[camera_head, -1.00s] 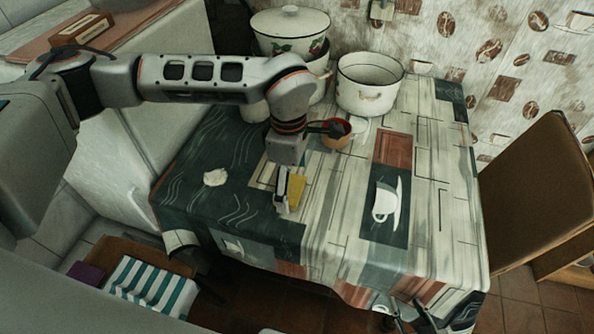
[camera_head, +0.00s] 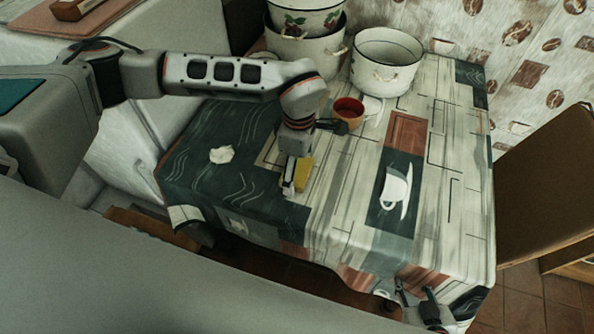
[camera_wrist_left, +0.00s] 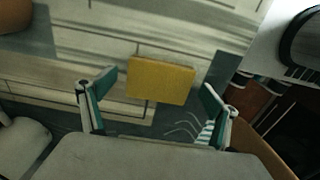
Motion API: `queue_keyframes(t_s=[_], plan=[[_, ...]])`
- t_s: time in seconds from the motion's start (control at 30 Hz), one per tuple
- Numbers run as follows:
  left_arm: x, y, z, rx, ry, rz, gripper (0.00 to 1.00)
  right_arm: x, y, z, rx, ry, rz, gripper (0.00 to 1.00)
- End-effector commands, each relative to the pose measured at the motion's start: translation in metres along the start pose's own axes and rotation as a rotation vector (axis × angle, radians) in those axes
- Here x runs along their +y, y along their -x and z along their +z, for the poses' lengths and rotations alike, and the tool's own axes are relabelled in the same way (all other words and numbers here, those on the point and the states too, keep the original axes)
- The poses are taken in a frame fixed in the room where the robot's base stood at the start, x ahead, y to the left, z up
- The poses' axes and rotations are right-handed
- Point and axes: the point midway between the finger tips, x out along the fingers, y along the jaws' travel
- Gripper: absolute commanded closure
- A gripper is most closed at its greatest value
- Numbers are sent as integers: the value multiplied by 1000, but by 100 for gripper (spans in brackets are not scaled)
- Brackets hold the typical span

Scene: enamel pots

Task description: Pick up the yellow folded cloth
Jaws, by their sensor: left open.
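The yellow folded cloth (camera_head: 304,175) lies on the patterned tablecloth, left of the table's middle. My left gripper (camera_head: 290,185) points down over the table beside the cloth and partly hides it in the head view. In the left wrist view, the yellow cloth (camera_wrist_left: 160,80) shows as a flat block, seen between the two fingertips of my left gripper (camera_wrist_left: 158,92). The fingers are spread with a gap on each side, and nothing is held. Part of my right gripper (camera_head: 424,305) shows at the table's front right corner; its jaw state is unclear.
An orange-red cup (camera_head: 348,108) stands behind the left gripper, near a white enamel pot (camera_head: 386,70). More pots (camera_head: 308,50) stand at the back. A crumpled whitish thing (camera_head: 221,154) lies to the left. A chair (camera_head: 550,185) is at the right. The table's right half looks clear.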

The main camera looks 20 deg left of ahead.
Motion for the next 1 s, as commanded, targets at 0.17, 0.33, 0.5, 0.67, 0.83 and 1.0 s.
queue_keyframes(t_s=[0.17,0.33,0.5,0.67,0.83,1.0], plan=[[0,-1,0,-1,0,1,11,1,0,-4,6,0,1,68],[0,-1,0,-1,0,1,42,1,0,-3,6,0,1,68],[0,-1,0,-1,0,0,49,1,0,-2,4,0,1,68],[0,-1,0,-1,-1,0,49,0,0,0,1,0,1,68],[1,6,0,-1,-1,2,49,0,0,1,-2,0,0,68],[1,26,0,-1,-1,4,49,0,0,0,-2,0,0,68]])
